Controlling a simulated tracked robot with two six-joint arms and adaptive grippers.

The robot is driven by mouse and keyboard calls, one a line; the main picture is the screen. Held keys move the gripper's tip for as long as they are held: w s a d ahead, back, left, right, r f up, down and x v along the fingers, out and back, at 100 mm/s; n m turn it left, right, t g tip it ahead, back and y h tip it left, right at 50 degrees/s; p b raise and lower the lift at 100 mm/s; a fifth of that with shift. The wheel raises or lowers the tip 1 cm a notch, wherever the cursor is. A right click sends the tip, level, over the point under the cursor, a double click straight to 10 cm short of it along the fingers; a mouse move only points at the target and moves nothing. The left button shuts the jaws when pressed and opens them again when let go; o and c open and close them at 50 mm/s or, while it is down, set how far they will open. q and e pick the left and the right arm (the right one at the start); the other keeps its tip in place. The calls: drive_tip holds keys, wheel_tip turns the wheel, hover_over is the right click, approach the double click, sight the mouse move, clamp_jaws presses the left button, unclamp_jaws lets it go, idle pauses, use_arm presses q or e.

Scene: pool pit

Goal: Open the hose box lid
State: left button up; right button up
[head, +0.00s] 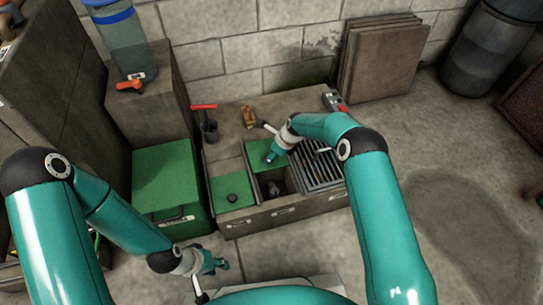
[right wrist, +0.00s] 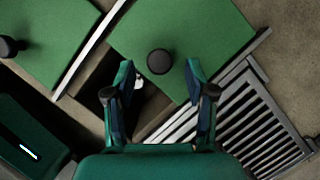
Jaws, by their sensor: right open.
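A green box (head: 165,182) with a flat lid and a labelled front handle stands left of the low pit block; I cannot read the label, so I cannot tell for sure that it is the hose box. Its lid looks shut. My left gripper (head: 218,264) is low in front of that box, apart from it; its finger gap is unclear. My right gripper (head: 270,157) is over the pit block. In the right wrist view the open right gripper (right wrist: 160,82) has its fingers either side of a black knob (right wrist: 158,62) on a green pit cover (right wrist: 195,30), apparently holding nothing.
The pit block has a second green cover (head: 228,184) with a knob, a dark opening (head: 275,186) and a metal grate (head: 318,165). A red-handled tool (head: 208,125) stands on the block. A grey cabinet stands at left.

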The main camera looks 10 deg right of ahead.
drive_tip(key=v, duration=1)
drive_tip(key=shift+f, duration=0.1)
